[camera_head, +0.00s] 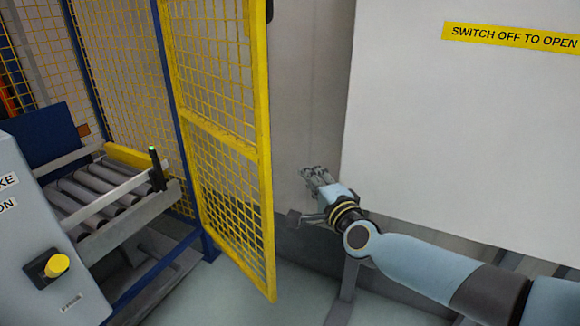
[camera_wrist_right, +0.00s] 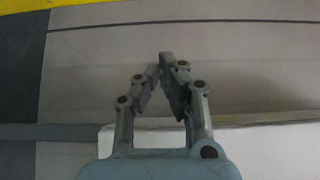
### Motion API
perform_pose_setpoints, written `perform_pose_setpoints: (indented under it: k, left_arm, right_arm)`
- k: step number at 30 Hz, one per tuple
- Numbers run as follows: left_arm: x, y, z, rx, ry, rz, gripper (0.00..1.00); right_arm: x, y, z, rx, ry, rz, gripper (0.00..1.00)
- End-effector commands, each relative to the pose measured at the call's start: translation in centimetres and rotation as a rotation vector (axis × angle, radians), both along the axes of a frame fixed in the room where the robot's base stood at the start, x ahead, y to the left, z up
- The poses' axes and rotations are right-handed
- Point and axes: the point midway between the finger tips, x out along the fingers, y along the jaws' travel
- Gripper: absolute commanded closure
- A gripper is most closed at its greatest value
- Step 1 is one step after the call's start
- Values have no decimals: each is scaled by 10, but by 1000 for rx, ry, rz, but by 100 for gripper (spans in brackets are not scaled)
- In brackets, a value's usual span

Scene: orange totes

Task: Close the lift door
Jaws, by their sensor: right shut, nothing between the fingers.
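The lift door (camera_head: 258,150) is a yellow-framed mesh panel in the head view. It stands swung open, angled out from a blue post beside the roller conveyor. My right gripper (camera_head: 312,174) is to the right of the door's free edge, in front of a grey wall and apart from the door. In the right wrist view my right gripper (camera_wrist_right: 160,68) has its fingers drawn together with nothing between them. A yellow strip crosses the top of that view; I cannot tell if it is the door. My left gripper is not in view.
A roller conveyor (camera_head: 97,190) lies behind the opening on the left. A grey control box (camera_head: 40,235) with a yellow knob (camera_head: 56,265) stands at the front left. A large white panel (camera_head: 450,120) with a yellow label is on the right. Floor shows below the door.

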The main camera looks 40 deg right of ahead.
Motion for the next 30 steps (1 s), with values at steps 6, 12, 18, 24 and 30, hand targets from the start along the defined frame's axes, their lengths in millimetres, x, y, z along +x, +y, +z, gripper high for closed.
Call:
perform_pose_setpoints:
  k: [6, 12, 18, 24, 30]
  left_arm:
    - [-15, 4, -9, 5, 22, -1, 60]
    - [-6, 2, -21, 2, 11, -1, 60]
    - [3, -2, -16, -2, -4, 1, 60]
    - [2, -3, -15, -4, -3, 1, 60]
    - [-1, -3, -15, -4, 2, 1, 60]
  right_arm:
    - [38, -13, -2, -3, -1, -1, 100]
    - [79, -26, -4, -3, 1, -1, 100]
    - [87, -5, 0, 3, 1, 1, 100]
    - [87, 10, -1, 0, 2, 1, 100]
    - [86, 12, -1, -2, 3, 1, 100]
